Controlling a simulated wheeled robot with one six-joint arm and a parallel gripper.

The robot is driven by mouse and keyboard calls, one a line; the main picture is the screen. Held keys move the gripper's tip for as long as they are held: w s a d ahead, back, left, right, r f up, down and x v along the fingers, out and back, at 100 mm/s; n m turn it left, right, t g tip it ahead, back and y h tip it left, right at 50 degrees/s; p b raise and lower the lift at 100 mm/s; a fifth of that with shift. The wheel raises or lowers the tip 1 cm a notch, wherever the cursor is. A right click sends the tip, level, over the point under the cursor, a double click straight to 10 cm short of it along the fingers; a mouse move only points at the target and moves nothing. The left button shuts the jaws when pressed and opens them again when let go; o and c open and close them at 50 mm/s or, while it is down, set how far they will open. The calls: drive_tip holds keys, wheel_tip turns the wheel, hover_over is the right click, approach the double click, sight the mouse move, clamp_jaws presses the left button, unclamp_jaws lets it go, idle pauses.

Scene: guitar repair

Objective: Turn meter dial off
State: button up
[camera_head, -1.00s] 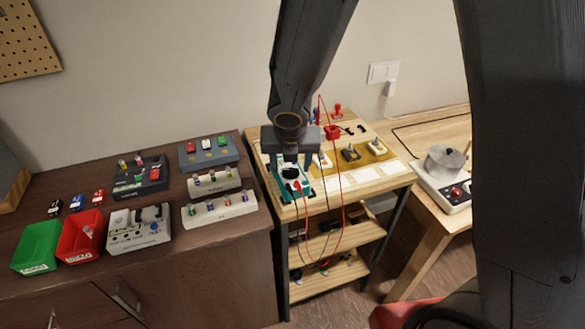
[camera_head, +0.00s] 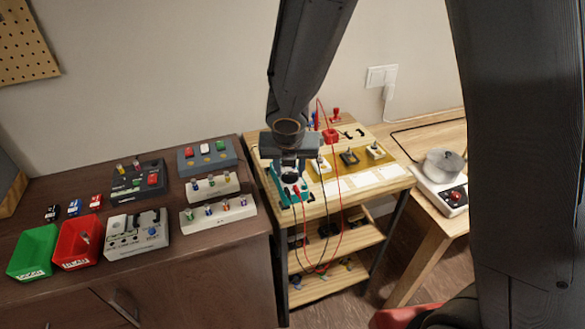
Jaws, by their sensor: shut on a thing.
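The teal-cased meter (camera_head: 278,186) lies on the left part of the light wooden bench top, with red and black leads plugged in at its near end. My gripper (camera_head: 290,172) is directly above the meter, pointing down, and is shut on the meter's dial. The dial is mostly hidden between the fingers, so its setting cannot be read.
A red lead (camera_head: 340,190) loops from the bench down past the shelves. A yellow tray (camera_head: 362,163) with small parts and white cards sits right of the meter. The dark cabinet (camera_head: 236,258) at left carries bins and boxes. A pot (camera_head: 444,164) stands at right.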

drive_tip(key=shift+a+m, duration=0.15)
drive_tip(key=shift+m, duration=0.35)
drive_tip(key=m+h, duration=0.1)
drive_tip(key=m, duration=0.1)
drive_tip(key=shift+a+m, duration=0.15)
drive_tip(key=shift+m, duration=0.15)
drive_tip(key=m, duration=0.2)
drive_tip(key=m+g+h+p, duration=0.1)
drive_tip(key=shift+w+a+m+h, duration=0.1)
drive_tip(key=shift+m+h, duration=0.2)
drive_tip(key=shift+m, duration=0.1)
drive_tip(key=m, duration=0.2)
drive_tip(key=m+g+h+p, duration=0.1)
drive_tip(key=m, duration=0.1)
drive_tip(key=m+g+p, duration=0.1)
drive_tip(key=m, duration=0.1)
drive_tip(key=shift+w+a, duration=0.15)
drive_tip(key=shift+w, duration=0.1)
drive_tip(key=shift+m, duration=0.3)
drive_tip(key=o, duration=1)
drive_tip(key=shift+o, duration=0.2)
